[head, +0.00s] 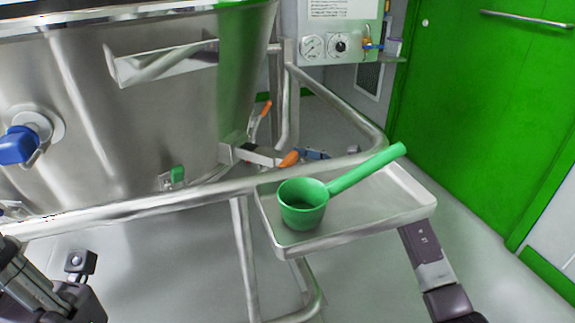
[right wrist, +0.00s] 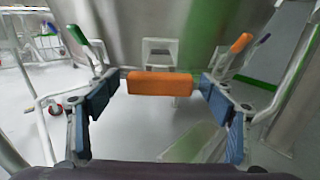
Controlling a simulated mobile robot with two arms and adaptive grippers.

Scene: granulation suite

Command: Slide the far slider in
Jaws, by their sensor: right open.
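An orange-gripped slider (head: 289,159) shows low on the steel vessel's far side, just behind the frame rail; I take it to be the far slider. In the right wrist view its orange bar (right wrist: 160,83) lies level in front of a metal bracket on the vessel. My right gripper (head: 308,155) is open, partly hidden by the rail and tray. In the right wrist view the blue pads of my right gripper (right wrist: 161,88) stand on both sides of the bar. Whether they touch it is unclear. Only dark parts of my left arm show at lower left; no left fingers show.
The steel vessel (head: 120,110) sits in a tubular frame (head: 150,205). A tray (head: 375,212) holding a green scoop (head: 303,205) is close above my right arm. A green tab (head: 177,174) and an orange-tipped lever (head: 266,108) are on the vessel. A green door (head: 490,110) stands right.

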